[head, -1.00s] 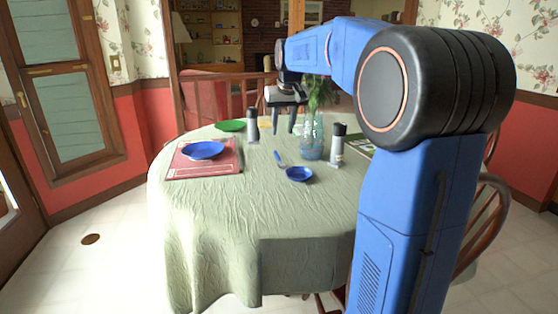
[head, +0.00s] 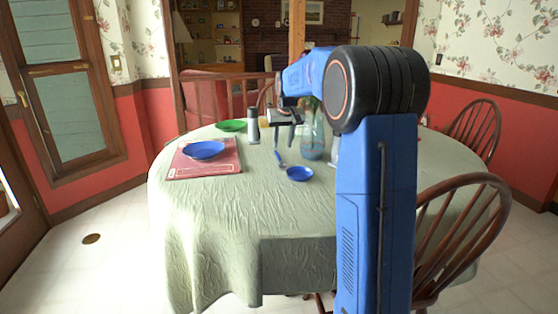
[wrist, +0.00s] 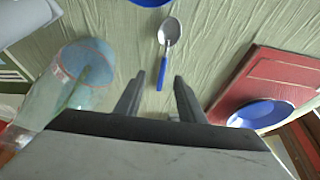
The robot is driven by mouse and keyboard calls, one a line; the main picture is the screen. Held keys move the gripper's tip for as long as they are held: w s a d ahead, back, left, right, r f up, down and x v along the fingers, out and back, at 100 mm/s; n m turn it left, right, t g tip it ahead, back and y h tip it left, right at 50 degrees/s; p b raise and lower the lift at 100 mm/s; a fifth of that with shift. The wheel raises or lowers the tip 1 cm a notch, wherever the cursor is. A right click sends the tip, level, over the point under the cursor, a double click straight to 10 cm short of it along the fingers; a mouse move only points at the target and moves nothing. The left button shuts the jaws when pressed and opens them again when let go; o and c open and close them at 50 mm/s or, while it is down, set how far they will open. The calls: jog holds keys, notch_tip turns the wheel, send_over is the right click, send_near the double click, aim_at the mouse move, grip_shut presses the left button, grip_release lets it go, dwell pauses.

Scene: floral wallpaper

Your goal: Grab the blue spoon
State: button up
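The blue spoon (wrist: 163,70) shows in the wrist view with a silver bowl and a blue handle. It lies on the green tablecloth, its handle end just beyond and between my fingertips. In the head view the spoon (head: 280,158) lies beside the small blue bowl. My gripper (wrist: 160,82) is open and empty, with its two dark fingers apart. In the head view my gripper (head: 284,140) hangs above the table behind the spoon, pointing down. I cannot tell its exact height.
A small blue bowl (head: 299,174) sits by the spoon. A glass vase (wrist: 65,85) stands left of my gripper in the wrist view. A red placemat (head: 180,168) bears a blue plate (head: 204,150). A grey-black shaker (head: 253,128) and green plate (head: 231,126) stand farther back. The front tablecloth is clear.

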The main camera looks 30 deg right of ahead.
aim_at(279, 157)
jog(key=shift+a+x, duration=0.15)
jog(key=shift+x, duration=1.6)
jog(key=shift+a+x, duration=0.1)
jog(key=shift+x, duration=1.7)
jog(key=shift+w, duration=0.2)
jog(key=shift+c, duration=0.4)
jog(key=shift+r, duration=0.1)
grip_shut()
